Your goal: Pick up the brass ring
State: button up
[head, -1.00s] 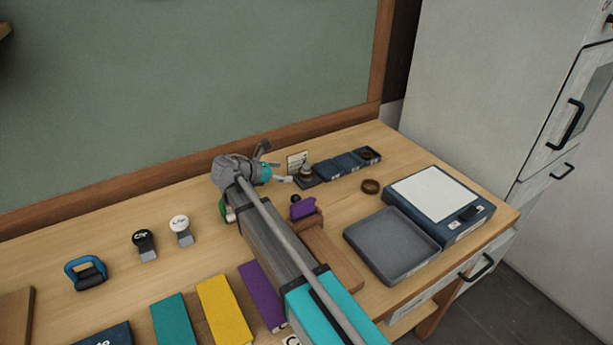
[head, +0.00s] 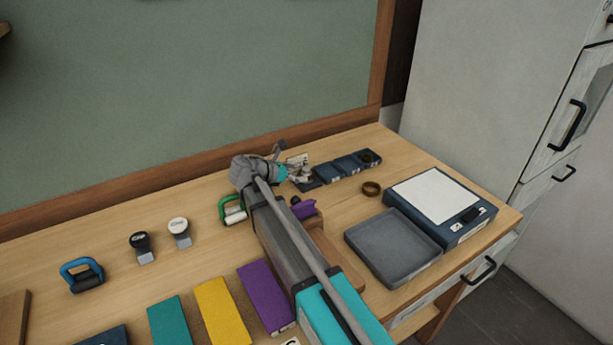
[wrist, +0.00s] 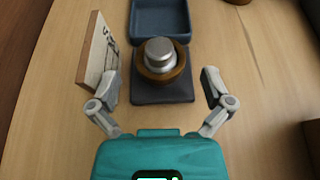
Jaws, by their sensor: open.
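A gold-brown ring, the likely brass ring (wrist: 149,74), sits around a silver metal knob (wrist: 160,52) on a dark square base (wrist: 162,96) in the wrist view. My gripper (wrist: 161,82) is open, with one finger on each side of the base and apart from the ring. In the head view my gripper (head: 291,172) is at the near end of the row of dark trays and largely hides the knob and ring. Another brown ring (head: 371,188) lies alone on the table, and a dark round piece (head: 368,156) sits in the far tray.
A small upright card (wrist: 97,60) stands close by my left finger. An empty blue tray (wrist: 160,22) adjoins the base. A grey tray (head: 392,246) and a scale-like box (head: 440,205) stand at right. A purple object (head: 303,209) and a green-handled item (head: 232,210) lie near my arm.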

jog(key=shift+x, duration=1)
jog(key=c, duration=1)
jog(key=shift+c, duration=0.2)
jog(key=shift+r, duration=0.15)
jog(key=shift+r+p, duration=0.95)
jog(key=shift+r, duration=0.05)
jog(key=s+d+r+p, duration=0.4)
jog(key=s+r+p, duration=0.6)
jog(key=s, duration=0.3)
jog(key=shift+s+r+p, duration=0.25)
jog(key=shift+r+p, duration=0.1)
